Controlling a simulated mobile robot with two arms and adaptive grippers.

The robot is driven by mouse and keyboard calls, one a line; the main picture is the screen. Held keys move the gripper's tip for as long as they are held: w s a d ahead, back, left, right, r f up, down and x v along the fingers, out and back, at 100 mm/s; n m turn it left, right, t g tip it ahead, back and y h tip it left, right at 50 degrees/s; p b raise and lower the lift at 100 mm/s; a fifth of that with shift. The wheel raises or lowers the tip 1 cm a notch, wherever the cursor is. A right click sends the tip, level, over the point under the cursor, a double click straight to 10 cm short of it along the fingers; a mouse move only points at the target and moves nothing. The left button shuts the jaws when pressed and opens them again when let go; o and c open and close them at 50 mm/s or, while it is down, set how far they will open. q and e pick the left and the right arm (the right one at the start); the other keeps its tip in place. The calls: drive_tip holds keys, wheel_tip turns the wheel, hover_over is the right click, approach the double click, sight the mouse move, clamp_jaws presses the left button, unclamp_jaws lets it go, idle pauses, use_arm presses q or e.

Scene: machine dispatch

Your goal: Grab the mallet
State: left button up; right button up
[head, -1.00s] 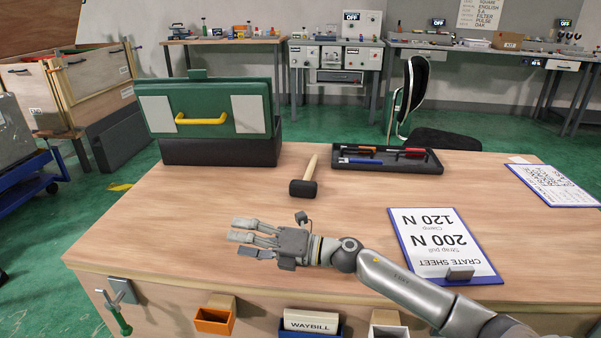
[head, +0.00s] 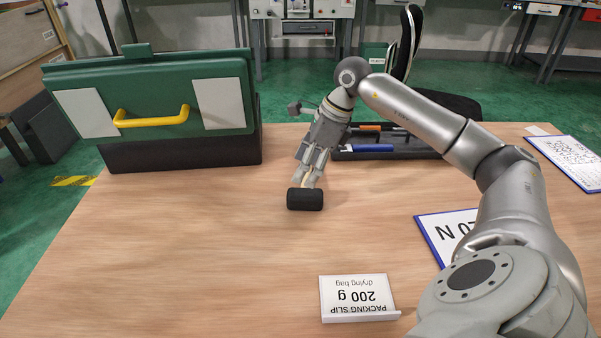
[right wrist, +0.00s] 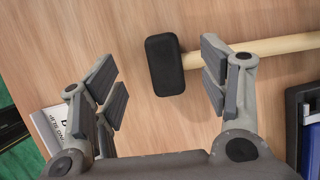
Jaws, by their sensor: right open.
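The mallet lies on the wooden table, with its black head (head: 305,199) toward me in the head view. Its light wooden handle runs away under my right gripper and is mostly hidden there. In the right wrist view the black head (right wrist: 164,65) lies between the fingers, and the handle (right wrist: 275,46) runs to the right, partly behind the right-hand finger. My right gripper (head: 312,178) points down over the mallet just behind the head. In the right wrist view its fingers (right wrist: 160,92) are spread wide and hold nothing. My left gripper is not in view.
A green toolbox (head: 155,100) with a yellow handle stands at the back left. A black tray (head: 395,152) with tools lies just right of the gripper. A packing slip sign (head: 355,296) stands near the front. The table's left part is clear.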

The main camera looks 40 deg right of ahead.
sight(291, 191)
drive_tip(key=x, duration=0.4)
drive_tip(key=shift+s+a, duration=0.15)
drive_tip(key=shift+s, duration=0.05)
drive_tip(key=x, duration=0.3)
drive_tip(key=b+x, duration=0.1)
drive_tip(key=x, duration=0.1)
drive_tip(key=shift+w+f, duration=0.25)
drive_tip(key=shift+w, duration=0.2)
drive_tip(key=c, duration=0.8)
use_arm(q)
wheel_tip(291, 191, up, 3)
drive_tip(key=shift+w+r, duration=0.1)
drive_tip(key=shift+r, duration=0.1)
use_arm(e)
drive_tip(key=c, duration=0.5)
